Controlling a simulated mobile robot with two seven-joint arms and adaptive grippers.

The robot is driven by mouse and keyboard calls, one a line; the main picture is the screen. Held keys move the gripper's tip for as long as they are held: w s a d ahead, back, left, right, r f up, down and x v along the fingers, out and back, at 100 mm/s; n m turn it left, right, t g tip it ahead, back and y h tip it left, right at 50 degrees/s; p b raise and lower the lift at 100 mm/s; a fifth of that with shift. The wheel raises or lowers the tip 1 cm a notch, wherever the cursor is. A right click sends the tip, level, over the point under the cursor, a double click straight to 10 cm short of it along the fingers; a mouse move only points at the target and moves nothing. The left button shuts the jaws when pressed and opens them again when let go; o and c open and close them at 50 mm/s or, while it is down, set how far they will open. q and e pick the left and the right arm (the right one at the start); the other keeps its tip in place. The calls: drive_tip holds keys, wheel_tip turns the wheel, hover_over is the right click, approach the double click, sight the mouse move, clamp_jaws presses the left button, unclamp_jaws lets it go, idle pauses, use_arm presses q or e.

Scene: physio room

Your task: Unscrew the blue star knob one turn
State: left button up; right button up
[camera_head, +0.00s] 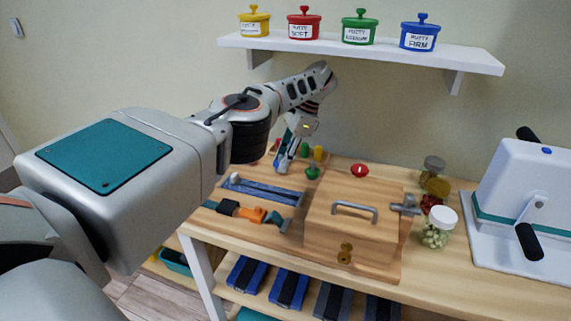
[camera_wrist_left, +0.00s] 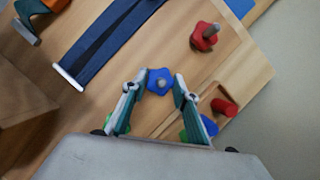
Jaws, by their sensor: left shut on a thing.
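The blue star knob (camera_wrist_left: 160,80) shows in the left wrist view, with a grey stud at its centre, over a wooden board. My left gripper (camera_wrist_left: 157,87) is shut on it, one fingertip on each side. In the head view my left gripper (camera_head: 283,164) points down at the back of the bench; the blue knob is hidden there behind the fingers. My right gripper is in neither view.
A red star knob (camera_wrist_left: 204,36) and a red peg (camera_wrist_left: 225,107) are close by on the board. A green knob (camera_head: 312,172) and a red knob (camera_head: 360,170) stand near the gripper. A wooden box (camera_head: 345,232) with a handle is in front. A shelf (camera_head: 360,50) hangs above.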

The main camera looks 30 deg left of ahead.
use_arm(q)
drive_tip(key=shift+s+d+f, duration=0.1)
drive_tip(key=shift+f, duration=0.45)
drive_tip(key=shift+r+n, duration=0.3)
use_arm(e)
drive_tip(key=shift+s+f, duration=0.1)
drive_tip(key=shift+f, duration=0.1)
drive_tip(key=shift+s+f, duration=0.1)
use_arm(q)
drive_tip(key=o, duration=1.1)
drive_tip(key=shift+r, duration=0.1)
drive_tip(key=shift+r, duration=0.1)
